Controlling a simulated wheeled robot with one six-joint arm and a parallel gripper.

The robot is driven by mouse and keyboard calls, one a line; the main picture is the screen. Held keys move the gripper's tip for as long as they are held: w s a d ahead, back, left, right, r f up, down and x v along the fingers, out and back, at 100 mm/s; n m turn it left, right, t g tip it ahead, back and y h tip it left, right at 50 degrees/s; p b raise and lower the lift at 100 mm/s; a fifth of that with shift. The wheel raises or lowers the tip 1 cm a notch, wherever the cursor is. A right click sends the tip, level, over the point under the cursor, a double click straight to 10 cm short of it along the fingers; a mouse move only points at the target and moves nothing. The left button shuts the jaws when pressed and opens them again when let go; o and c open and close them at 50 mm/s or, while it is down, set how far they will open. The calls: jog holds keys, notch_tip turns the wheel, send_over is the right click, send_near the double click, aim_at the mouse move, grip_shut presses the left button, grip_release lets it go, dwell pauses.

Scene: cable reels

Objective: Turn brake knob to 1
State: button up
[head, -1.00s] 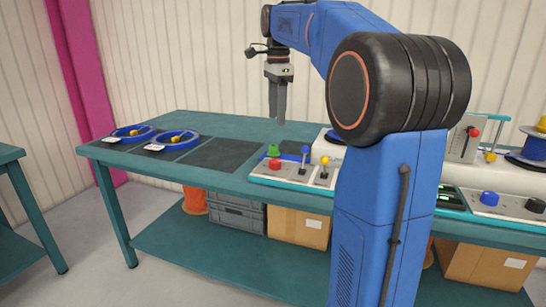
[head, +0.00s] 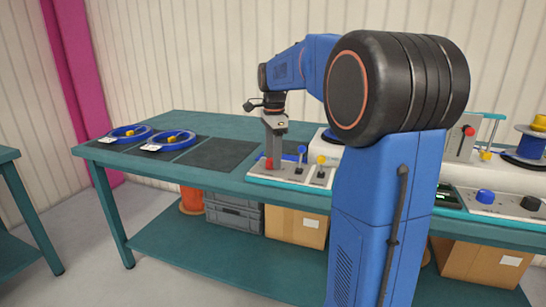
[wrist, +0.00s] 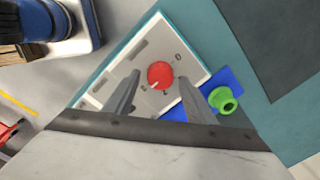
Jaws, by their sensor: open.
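A round red knob (head: 269,165) sits on the left part of a light grey control panel (head: 257,174) at the table's front edge. In the wrist view the red knob (wrist: 160,74) carries a white pointer mark toward its lower left. Small markings around it are too small to read for certain. My gripper (head: 273,160) points down over the knob. In the wrist view its two fingers (wrist: 159,78) are apart, one on each side of the knob, with gaps between them and the knob. I cannot tell how far the tips are above the panel.
A blue lever (head: 301,150) and a yellow lever (head: 320,161) stand right of the knob. A green knobbed piece (wrist: 223,100) on a blue base lies close by. Blue (head: 485,197) and black (head: 534,204) knobs are far right. Cable coils (head: 128,133) lie left.

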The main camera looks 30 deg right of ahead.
jog(key=shift+f, duration=0.2)
jog(key=shift+c, duration=0.3)
jog(key=c, duration=1)
